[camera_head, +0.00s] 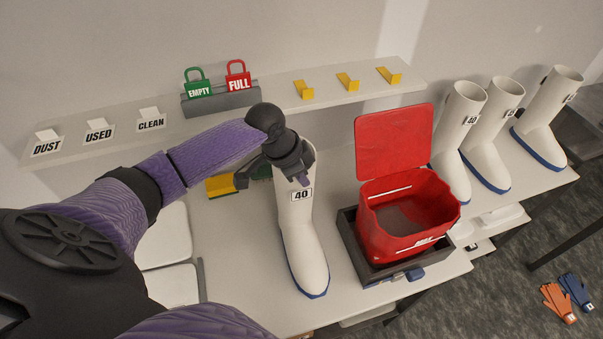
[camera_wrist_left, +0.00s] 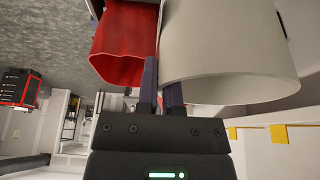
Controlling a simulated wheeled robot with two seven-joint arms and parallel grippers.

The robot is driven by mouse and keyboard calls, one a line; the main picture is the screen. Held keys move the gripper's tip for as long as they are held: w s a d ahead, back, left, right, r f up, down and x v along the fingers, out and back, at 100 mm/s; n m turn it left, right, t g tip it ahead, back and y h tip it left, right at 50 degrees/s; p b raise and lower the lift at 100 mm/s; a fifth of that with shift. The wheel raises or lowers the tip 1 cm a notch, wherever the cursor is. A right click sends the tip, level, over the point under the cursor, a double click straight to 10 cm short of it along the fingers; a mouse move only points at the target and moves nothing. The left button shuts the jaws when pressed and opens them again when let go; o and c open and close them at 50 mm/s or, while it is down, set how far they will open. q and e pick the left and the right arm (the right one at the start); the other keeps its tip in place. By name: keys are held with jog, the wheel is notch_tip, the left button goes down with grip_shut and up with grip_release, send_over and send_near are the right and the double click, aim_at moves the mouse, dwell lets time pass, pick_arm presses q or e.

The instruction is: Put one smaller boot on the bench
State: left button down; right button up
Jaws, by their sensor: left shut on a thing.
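A white boot (camera_head: 298,235) with a blue sole and a "40" label stands upright over the front part of the bench (camera_head: 235,265), toe toward me. I cannot tell whether its sole touches the top. My left gripper (camera_head: 302,181) is shut on the boot's upper rim, and the arm covers part of the shaft's top. In the left wrist view the fingers (camera_wrist_left: 161,85) pinch the wall of the pale boot shaft (camera_wrist_left: 230,60). Three more white boots stand at the right: one labelled "40" (camera_head: 455,135), a middle one (camera_head: 487,155) and a far one (camera_head: 543,125). My right gripper is not in view.
An open red box (camera_head: 385,240) sits in a dark tray (camera_head: 349,240) just right of the held boot. A back shelf (camera_head: 270,110) carries labels, yellow hooks and the "EMPTY" (camera_head: 198,88) and "FULL" (camera_head: 238,80) tags. Gloves (camera_head: 560,302) lie on the floor.

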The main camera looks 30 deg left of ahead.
pick_arm(q)
jog(key=c, duration=0.8)
grip_release()
jog(key=shift+r, duration=0.1)
jog(key=v, duration=1.2)
jog(key=w+d+f+n+t+h, duration=0.1)
jog(key=w+d+f+n+t, duration=0.25)
jog(key=d+f+t, duration=0.45)
jog(key=s+f+g+y, duration=0.1)
jog(key=s+f+g, duration=0.1)
jog(key=s+f, duration=0.4)
jog(key=s+a+f+n+g+y, duration=0.1)
jog(key=s+f+g, duration=0.1)
jog(key=s+f, duration=0.5)
jog(key=s+a+f+n+g+y+p, duration=0.1)
jog(key=s+f+g, duration=0.2)
jog(key=f, duration=1.2)
jog(key=shift+s+a+f+n, duration=0.1)
jog(key=shift+s+n, duration=0.15)
jog(key=shift+s, duration=1.4)
jog(key=s+d+f+g, duration=0.1)
jog(key=s, duration=0.4)
jog(key=s+d+f+g, duration=0.1)
jog(key=s+f, duration=0.1)
jog(key=s, duration=0.3)
jog(key=s+d+f+g, duration=0.1)
jog(key=s+f, duration=0.1)
jog(key=s, duration=0.4)
jog(key=shift+d+y, duration=0.15)
jog(key=shift+y, duration=0.15)
